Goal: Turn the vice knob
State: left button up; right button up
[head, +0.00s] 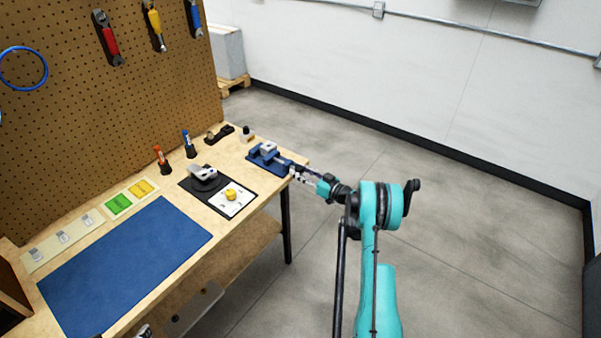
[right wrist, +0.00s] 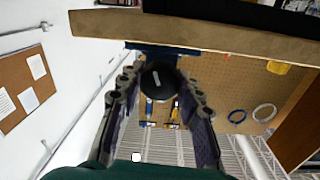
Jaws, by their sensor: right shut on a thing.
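The blue vice (head: 268,158) sits at the far right corner of the workbench in the head view, its knob end towards the bench's right edge. My right gripper (head: 297,172) reaches it from the right. In the right wrist view the round black knob (right wrist: 160,80), with a white mark on its face, lies between the two fingers of my right gripper (right wrist: 161,98). The fingers are shut on the knob from both sides. The knob is mostly hidden by the gripper in the head view. I do not make out my left gripper.
On the workbench (head: 254,205) are a blue mat (head: 130,265), a black mat with a grey device (head: 204,178) and a yellow piece (head: 231,194), and red (head: 162,160) and blue (head: 189,147) tools in stands. A pegboard (head: 110,110) stands behind. The floor to the right is clear.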

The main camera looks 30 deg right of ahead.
jog(key=n, duration=0.4)
jog(key=shift+n, duration=0.3)
jog(key=n, duration=0.3)
jog(key=shift+n, duration=0.4)
jog(key=n, duration=0.4)
jog(key=shift+n+y, duration=0.3)
jog(key=shift+n, duration=1.9)
jog(key=o, duration=1.2)
jog(key=shift+c, duration=0.2)
